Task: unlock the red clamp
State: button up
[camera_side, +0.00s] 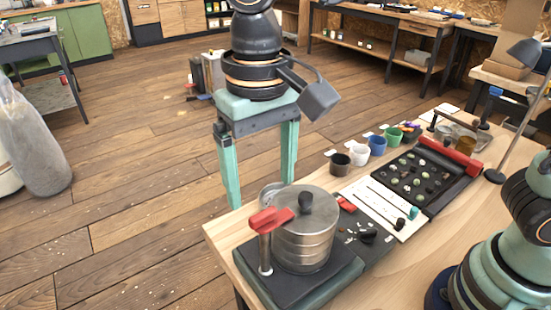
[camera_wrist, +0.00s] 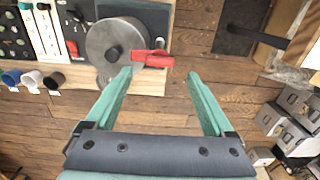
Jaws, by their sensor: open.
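The red clamp (camera_side: 268,219) sits atop a light post at the near left side of a steel drum. Its bar lies across the edge of the drum's lid (camera_side: 318,200), one end pointing towards the black knob (camera_side: 305,202). In the wrist view the red clamp (camera_wrist: 153,58) shows just beyond and between my fingertips, overlapping the lid's rim (camera_wrist: 112,28). My gripper (camera_side: 261,193) hangs with its two teal fingers pointing down, wide apart and empty. In the wrist view my gripper (camera_wrist: 159,73) is open, apart from the clamp.
The drum stands on a dark base (camera_side: 335,272) at the wooden bench's corner. To its right are a white slider panel (camera_side: 372,196), a dark bean tray (camera_side: 415,205) and several small cups (camera_side: 377,146). Open floor lies left of the bench.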

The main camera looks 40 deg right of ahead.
aim_at(263, 213)
jog(key=shift+f, duration=2.75)
